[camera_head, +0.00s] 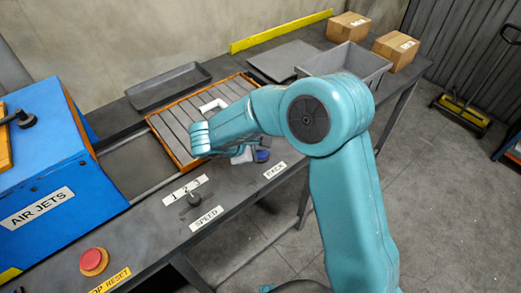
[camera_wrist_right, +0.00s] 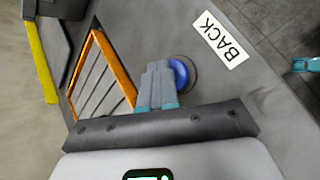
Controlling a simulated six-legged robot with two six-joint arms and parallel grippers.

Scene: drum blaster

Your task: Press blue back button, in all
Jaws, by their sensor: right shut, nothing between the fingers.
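The blue back button (camera_head: 263,156) is on the dark bench top beside its white BACK label (camera_head: 275,170). In the right wrist view the blue button (camera_wrist_right: 181,72) sits in a dark ring, with the label (camera_wrist_right: 220,39) up and right of it. My right gripper (camera_wrist_right: 156,66) is shut and empty. Its fingertips are just left of the button and cover its left edge; I cannot tell whether they touch it. In the head view my right arm partly hides the gripper (camera_head: 242,156). My left gripper is in neither view.
An orange-framed roller conveyor (camera_head: 178,130) holds a white bracket-shaped piece (camera_head: 212,106). A SPEED knob (camera_head: 194,198), a red stop button (camera_head: 93,261) and a blue AIR JETS machine (camera_head: 45,185) stand left. A grey bin (camera_head: 345,66) and cardboard boxes (camera_head: 395,50) are behind.

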